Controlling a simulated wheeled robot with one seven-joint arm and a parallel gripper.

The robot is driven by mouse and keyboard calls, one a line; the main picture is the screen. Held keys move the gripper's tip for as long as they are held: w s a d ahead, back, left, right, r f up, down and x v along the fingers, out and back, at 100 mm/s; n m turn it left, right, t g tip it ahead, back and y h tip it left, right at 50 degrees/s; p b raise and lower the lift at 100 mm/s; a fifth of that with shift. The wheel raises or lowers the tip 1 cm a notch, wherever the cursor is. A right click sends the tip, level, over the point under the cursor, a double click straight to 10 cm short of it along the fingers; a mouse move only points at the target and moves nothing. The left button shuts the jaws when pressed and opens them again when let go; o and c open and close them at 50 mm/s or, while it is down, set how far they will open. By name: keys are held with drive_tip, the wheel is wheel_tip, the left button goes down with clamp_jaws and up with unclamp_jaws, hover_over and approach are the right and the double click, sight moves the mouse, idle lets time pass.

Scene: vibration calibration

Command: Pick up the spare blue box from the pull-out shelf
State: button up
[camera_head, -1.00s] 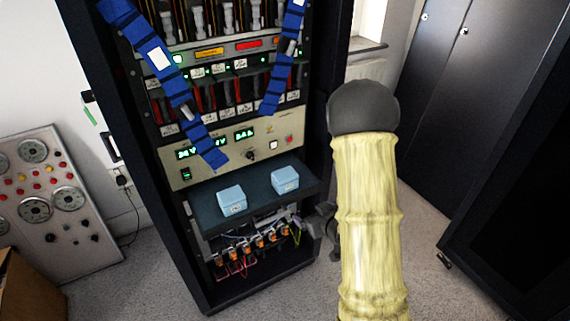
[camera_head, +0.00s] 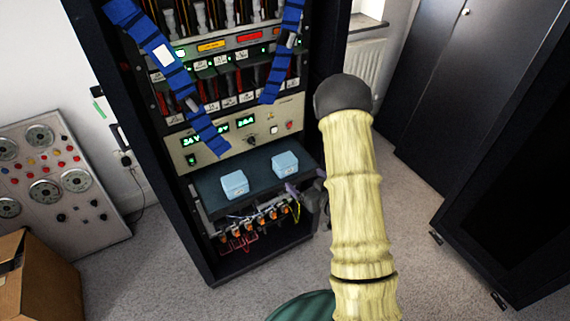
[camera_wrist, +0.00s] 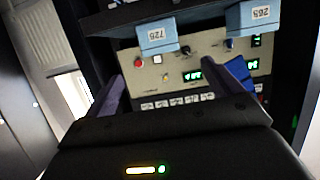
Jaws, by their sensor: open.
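Two light-blue lidded boxes stand apart on the dark pull-out shelf (camera_head: 255,182) of the rack. The left box (camera_head: 235,184) is nearer the front edge; the right box (camera_head: 285,164) is near the shelf's right end. The wrist view is upside down and shows a box labelled 725 (camera_wrist: 157,36) and one labelled 265 (camera_wrist: 252,17). I cannot tell which is the spare. My gripper (camera_wrist: 160,72) is open and empty, its fingers spread below box 725 in the picture and apart from it. In the head view my gripper (camera_head: 308,194) is by the shelf's right front corner, partly hidden by my arm.
A control panel (camera_head: 235,135) with green displays sits just above the shelf. Blue straps (camera_head: 165,60) hang down the rack front. Wires and orange connectors (camera_head: 258,222) lie below the shelf. A cardboard box (camera_head: 40,285) and gauge panel (camera_head: 60,180) stand left.

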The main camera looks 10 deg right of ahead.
sight(289, 166)
drive_tip(key=x, duration=0.8)
drive_tip(key=shift+w+a+f+p, duration=0.1)
drive_tip(key=shift+w+p, duration=0.3)
drive_tip(key=shift+w, duration=0.25)
drive_tip(key=shift+a+f, duration=0.1)
drive_tip(key=shift+f+p+x, duration=0.2)
drive_tip(key=shift+p+x, duration=0.15)
drive_tip(key=shift+x, duration=2.2)
drive_tip(key=c, duration=1.2)
drive_tip(key=shift+o, duration=0.2)
drive_tip(key=shift+r, duration=0.2)
